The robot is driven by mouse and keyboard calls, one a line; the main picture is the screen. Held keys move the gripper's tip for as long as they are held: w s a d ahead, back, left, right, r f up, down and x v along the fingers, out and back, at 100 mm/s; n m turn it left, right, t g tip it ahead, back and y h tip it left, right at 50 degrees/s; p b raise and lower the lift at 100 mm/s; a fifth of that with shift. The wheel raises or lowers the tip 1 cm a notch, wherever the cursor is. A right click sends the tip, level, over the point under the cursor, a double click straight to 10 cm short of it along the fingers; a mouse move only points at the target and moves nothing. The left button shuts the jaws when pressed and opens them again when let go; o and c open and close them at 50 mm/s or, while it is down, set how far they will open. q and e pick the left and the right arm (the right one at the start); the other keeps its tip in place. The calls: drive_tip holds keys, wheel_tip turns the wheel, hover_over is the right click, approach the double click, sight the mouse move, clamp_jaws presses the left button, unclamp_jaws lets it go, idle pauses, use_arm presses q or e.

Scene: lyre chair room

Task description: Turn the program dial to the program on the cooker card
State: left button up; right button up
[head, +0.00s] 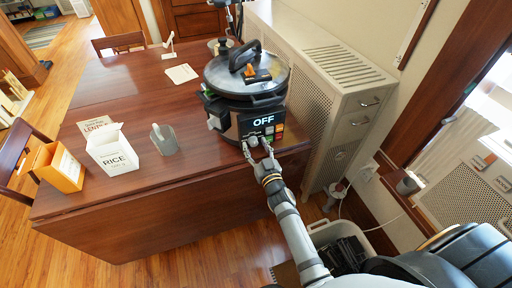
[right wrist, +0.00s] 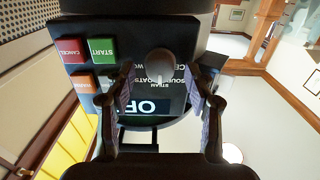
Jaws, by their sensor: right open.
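The cooker (head: 245,78) is a dark pot with a lid and black handle on the table; its front display (head: 263,121) reads OFF. The program dial is a grey knob on the panel, and it shows in the right wrist view (right wrist: 160,62), with printed program words, partly covered, around it. My right gripper (head: 259,153) is open just in front of the panel; in the right wrist view its fingers (right wrist: 161,84) stand either side of the dial, contact unclear. A pale card (head: 182,73) lies behind left of the cooker, its writing unreadable. My left gripper is not visible.
On the table (head: 140,190) stand a white RICE box (head: 112,153), an orange box (head: 60,168), a lentil packet (head: 98,125) and a grey scoop-like container (head: 163,140). A perforated cabinet (head: 318,90) stands close right of the cooker. Coloured buttons (right wrist: 102,49) sit beside the dial.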

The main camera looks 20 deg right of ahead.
clamp_jaws()
drive_tip(key=shift+n, duration=0.3)
drive_tip(key=n, duration=0.3)
drive_tip(key=shift+a, duration=0.1)
drive_tip(key=shift+f+n, duration=0.1)
drive_tip(key=shift+n, duration=1.9)
unclamp_jaws()
